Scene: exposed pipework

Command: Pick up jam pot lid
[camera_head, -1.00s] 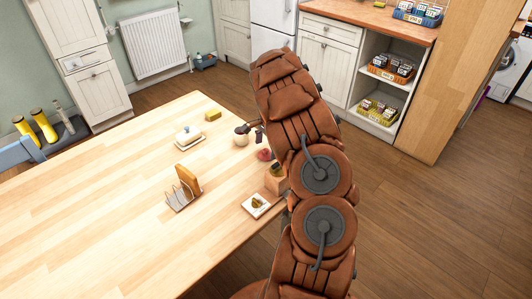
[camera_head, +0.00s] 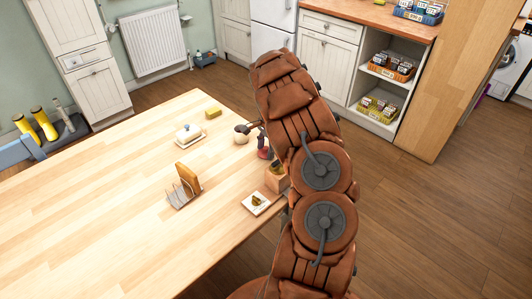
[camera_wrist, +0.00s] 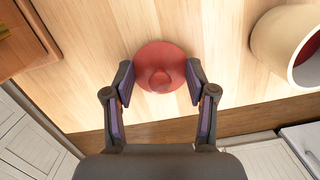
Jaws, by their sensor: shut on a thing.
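The jam pot lid (camera_wrist: 160,55) is a round red disc with a small knob, seen from above on the pale wooden table in the wrist view. My gripper (camera_wrist: 159,77) is shut on it, with one finger at each side. In the head view the lid (camera_head: 264,154) is a small red shape near the table's right edge, directly under my gripper (camera_head: 262,143). My arm covers part of that area. The cream jam pot (camera_wrist: 272,42) stands apart from the lid, open, with red inside. It also shows in the head view (camera_head: 241,138).
A wooden box (camera_head: 276,182) and a small white dish (camera_head: 255,203) stand near the table edge. A toast rack (camera_head: 183,195), a butter dish (camera_head: 188,136) and a yellow block (camera_head: 213,113) are farther left. The table's near left is clear.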

